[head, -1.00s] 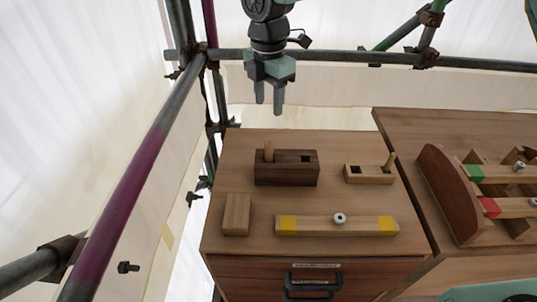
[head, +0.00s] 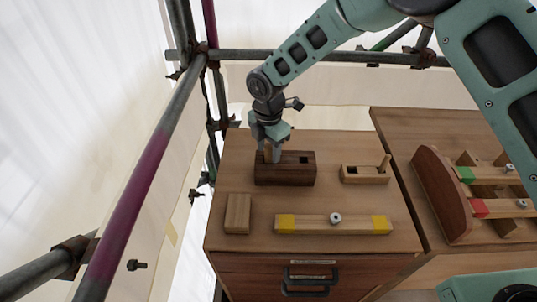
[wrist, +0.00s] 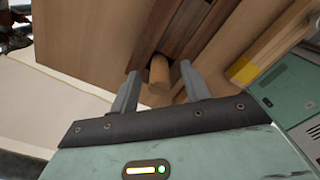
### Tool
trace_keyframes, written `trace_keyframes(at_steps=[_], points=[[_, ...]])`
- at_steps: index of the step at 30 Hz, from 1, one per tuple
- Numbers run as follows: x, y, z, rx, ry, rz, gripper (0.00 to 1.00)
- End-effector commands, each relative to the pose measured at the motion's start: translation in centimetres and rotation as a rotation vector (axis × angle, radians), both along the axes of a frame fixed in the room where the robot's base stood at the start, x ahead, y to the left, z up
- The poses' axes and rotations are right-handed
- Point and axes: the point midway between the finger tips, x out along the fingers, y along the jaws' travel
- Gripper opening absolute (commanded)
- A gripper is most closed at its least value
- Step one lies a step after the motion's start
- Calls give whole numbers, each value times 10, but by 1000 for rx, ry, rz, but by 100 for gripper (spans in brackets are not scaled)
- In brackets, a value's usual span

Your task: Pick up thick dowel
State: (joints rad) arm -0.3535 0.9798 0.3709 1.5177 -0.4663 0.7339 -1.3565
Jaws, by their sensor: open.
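The thick dowel (wrist: 158,75) is a round light-wood peg standing in the left part of a dark brown block (head: 300,175). My gripper (head: 270,155) is over that end of the block, pointing down. In the wrist view its two fingers are open, one on each side of the dowel, with gaps showing between them and the wood. In the head view the fingers largely cover the dowel. A thinner-looking peg (head: 385,162) leans in a light block (head: 362,176) to the right.
A small wooden block (head: 238,213) and a bar with yellow ends (head: 335,224) lie in front on the cabinet top (head: 262,242). A rack (head: 444,195) with coloured bars stands on the right. Scaffold tubes (head: 150,165) run along the left.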

Motion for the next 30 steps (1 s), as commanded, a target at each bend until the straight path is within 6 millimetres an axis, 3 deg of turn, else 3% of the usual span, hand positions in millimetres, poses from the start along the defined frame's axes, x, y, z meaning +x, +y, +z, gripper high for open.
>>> trace_keyframes(at_steps=[8,13,23,30], points=[[0,0,-4,1,-2,0,47],[0,0,-4,1,-1,-1,0],[1,0,-1,1,-2,-1,0],[2,0,34,3,-4,-2,0]])
